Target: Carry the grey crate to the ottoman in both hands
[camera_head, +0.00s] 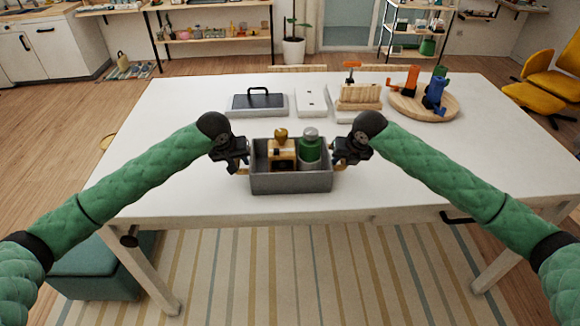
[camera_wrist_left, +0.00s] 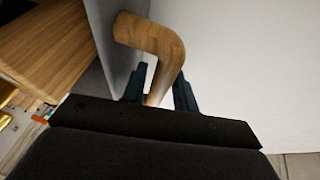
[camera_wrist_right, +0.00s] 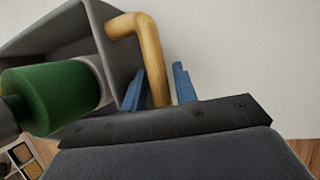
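The grey crate (camera_head: 290,183) stands on the white table near its front edge. It holds a wooden item with a gold knob (camera_head: 282,147) and a green canister with a grey top (camera_head: 310,148). My left gripper (camera_head: 243,168) is at the crate's left end. In the left wrist view its fingers are apart, with the wooden handle (camera_wrist_left: 152,40) between them. My right gripper (camera_head: 337,167) is at the right end. In the right wrist view its open fingers straddle the other handle (camera_wrist_right: 148,50), with a gap beside it. The teal ottoman (camera_head: 95,275) is partly hidden at lower left.
The white table (camera_head: 180,130) bears a grey case (camera_head: 258,104), a white panel (camera_head: 311,102), a wooden rack (camera_head: 358,97) and a round wooden tray (camera_head: 408,108) behind the crate. A striped rug (camera_head: 300,275) lies in front. A yellow chair (camera_head: 540,95) stands at right.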

